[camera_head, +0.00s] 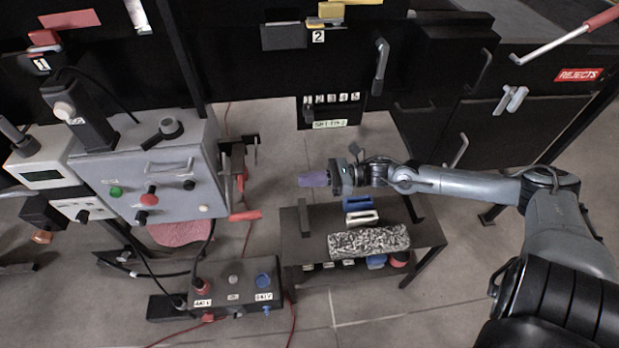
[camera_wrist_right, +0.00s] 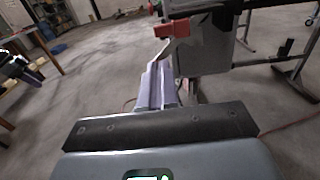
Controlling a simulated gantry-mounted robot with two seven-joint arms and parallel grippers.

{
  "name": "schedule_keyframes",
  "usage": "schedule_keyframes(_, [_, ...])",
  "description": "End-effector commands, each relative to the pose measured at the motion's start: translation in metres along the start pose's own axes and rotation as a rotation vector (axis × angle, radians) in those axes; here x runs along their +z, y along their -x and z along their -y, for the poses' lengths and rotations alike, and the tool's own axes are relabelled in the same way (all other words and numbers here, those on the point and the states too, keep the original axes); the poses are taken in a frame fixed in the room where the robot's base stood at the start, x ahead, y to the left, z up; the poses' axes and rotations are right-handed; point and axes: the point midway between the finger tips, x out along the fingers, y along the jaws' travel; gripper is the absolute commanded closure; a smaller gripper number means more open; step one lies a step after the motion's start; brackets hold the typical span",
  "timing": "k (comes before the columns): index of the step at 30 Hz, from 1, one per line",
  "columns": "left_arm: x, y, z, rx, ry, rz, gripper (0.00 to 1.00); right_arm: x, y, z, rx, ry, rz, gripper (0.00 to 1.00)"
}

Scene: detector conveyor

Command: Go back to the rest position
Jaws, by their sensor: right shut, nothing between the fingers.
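My right arm comes in from the right in the head view. Its gripper (camera_head: 314,179) points left, above the back edge of a small dark table. The fingers are purple-grey and lie together with nothing between them. In the right wrist view the shut fingers (camera_wrist_right: 160,86) point away over the grey floor, toward the side of a grey cabinet. My left gripper is not in view.
The small table (camera_head: 295,248) holds a speckled block (camera_head: 368,242) and blue and white handled pieces. A grey control box (camera_head: 150,170) with buttons stands at left. A black conveyor frame with a REJECTS label (camera_head: 579,75) runs behind.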

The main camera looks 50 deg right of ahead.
Motion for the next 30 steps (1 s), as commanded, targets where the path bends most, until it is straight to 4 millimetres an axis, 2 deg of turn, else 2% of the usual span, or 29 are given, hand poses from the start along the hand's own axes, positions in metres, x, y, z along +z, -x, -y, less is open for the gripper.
schedule_keyframes(11, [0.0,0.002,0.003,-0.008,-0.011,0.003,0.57,0.001,0.001,-0.001,-0.001,-0.003,-0.003,1.0])
schedule_keyframes(16, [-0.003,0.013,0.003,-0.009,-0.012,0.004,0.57,-0.008,0.002,-0.016,-0.029,-0.072,0.033,1.0])
schedule_keyframes(20, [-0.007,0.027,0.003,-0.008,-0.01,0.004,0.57,-0.008,-0.01,-0.053,-0.05,-0.18,0.13,1.0])
schedule_keyframes(23, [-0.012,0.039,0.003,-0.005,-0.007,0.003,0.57,-0.001,-0.029,-0.086,-0.107,-0.297,0.207,1.0])
schedule_keyframes(26, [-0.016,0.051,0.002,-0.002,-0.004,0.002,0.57,0.005,-0.053,-0.111,-0.224,-0.528,0.244,1.0])
schedule_keyframes(30, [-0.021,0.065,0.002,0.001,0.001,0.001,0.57,0.011,-0.079,-0.134,-0.426,-0.989,0.264,1.0])
